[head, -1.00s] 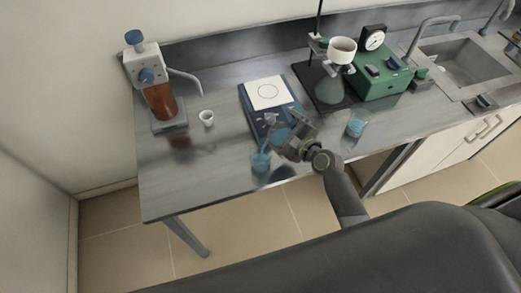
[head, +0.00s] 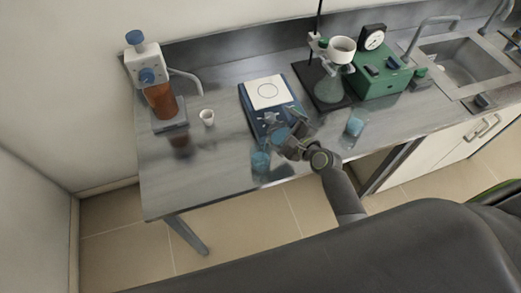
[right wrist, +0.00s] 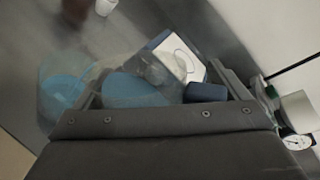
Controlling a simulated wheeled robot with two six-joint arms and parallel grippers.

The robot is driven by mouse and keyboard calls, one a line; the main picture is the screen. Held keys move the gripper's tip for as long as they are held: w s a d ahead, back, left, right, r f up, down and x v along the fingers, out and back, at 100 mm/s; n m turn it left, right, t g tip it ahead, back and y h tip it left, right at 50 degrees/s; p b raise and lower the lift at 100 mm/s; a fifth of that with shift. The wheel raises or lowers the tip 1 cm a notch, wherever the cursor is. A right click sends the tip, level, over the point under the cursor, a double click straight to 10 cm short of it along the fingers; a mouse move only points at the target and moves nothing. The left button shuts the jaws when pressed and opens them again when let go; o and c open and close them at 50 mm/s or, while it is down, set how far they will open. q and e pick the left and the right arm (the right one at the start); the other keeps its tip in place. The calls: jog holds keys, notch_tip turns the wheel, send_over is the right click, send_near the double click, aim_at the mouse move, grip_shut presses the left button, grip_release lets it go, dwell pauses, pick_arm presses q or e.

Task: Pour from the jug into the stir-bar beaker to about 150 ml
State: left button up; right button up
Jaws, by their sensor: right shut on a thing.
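My right gripper (head: 288,142) is shut on the clear jug (head: 279,134), which holds blue liquid and is held above the bench near its front edge. In the right wrist view the jug (right wrist: 138,88) sits between the fingers and looks tilted toward the beaker. A clear beaker (head: 260,163) with blue liquid, apparently the stir-bar beaker, stands just left of and below the jug; it also shows in the right wrist view (right wrist: 62,92). Its stir bar and graduations are too small to read. I cannot make out a stream. My left gripper is not in view.
A blue stirrer with a white top (head: 268,93) stands behind the jug. A small white cup (head: 207,117) and an amber bottle dispenser (head: 160,100) stand left. A stand with flask (head: 329,88) is behind.

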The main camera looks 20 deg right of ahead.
jog(key=shift+r, duration=0.2)
jog(key=shift+a+r+n+p, duration=0.1)
jog(key=shift+n+p, duration=0.2)
jog(key=shift+p, duration=0.15)
dwell(2.8)
jog(key=shift+f+b, duration=0.35)
jog(key=shift+b, duration=0.3)
jog(key=shift+f, duration=0.15)
jog(key=shift+m, duration=0.4)
